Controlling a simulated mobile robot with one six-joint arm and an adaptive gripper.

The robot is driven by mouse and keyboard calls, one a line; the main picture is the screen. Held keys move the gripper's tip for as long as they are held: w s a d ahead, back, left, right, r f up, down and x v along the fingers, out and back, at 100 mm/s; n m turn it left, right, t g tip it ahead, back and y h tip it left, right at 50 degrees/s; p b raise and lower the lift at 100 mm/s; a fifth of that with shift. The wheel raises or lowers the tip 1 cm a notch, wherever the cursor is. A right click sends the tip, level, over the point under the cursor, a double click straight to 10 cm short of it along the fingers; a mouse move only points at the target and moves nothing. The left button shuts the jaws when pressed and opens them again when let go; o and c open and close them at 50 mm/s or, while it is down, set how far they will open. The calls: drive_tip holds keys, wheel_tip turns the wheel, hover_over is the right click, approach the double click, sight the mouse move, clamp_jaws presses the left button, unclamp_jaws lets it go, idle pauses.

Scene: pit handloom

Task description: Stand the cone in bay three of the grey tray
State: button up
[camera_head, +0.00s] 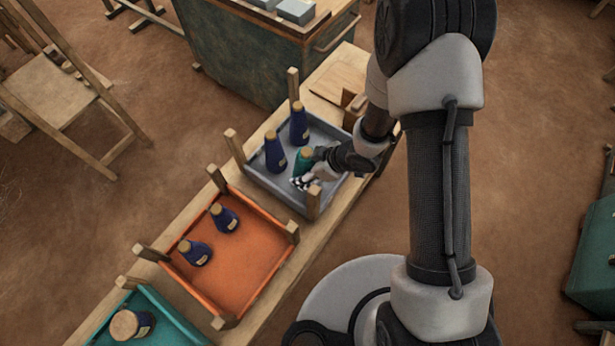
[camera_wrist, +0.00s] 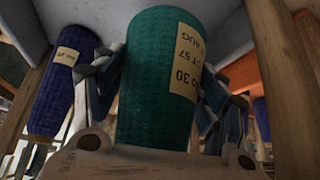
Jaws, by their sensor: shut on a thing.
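The teal-green cone (camera_head: 303,158) is inside the grey tray (camera_head: 268,196), at its near right part, with its tan top up in the head view. My gripper (camera_head: 311,168) is shut on it from the right. In the wrist view the green cone (camera_wrist: 160,75) fills the middle between the two fingers (camera_wrist: 160,95), and its pale label with dark print faces the camera. Two dark blue cones, one (camera_head: 275,153) nearer and one (camera_head: 299,124) farther, stand in the same tray. I cannot tell whether the green cone's base touches the tray floor.
Wooden posts rise at the grey tray's corners, one (camera_head: 313,203) close to my gripper. An orange tray (camera_head: 256,284) with two blue cones and a teal tray (camera_head: 178,327) with a wood-topped cone stand along the bench. A wooden box (camera_head: 352,101) lies beyond the grey tray.

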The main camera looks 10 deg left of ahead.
drive_tip(key=shift+f+b, duration=0.65)
drive_tip(key=shift+f, duration=1.4)
drive_tip(key=shift+f, duration=0.2)
drive_tip(key=o, duration=0.9)
drive_tip(key=shift+r, duration=0.1)
drive_tip(key=shift+d+r, duration=0.1)
drive_tip(key=shift+r, duration=0.2)
drive_tip(key=p+v, duration=0.4)
drive_tip(key=v, duration=0.7)
drive_tip(key=shift+d+r, duration=0.15)
drive_tip(key=shift+r, duration=0.05)
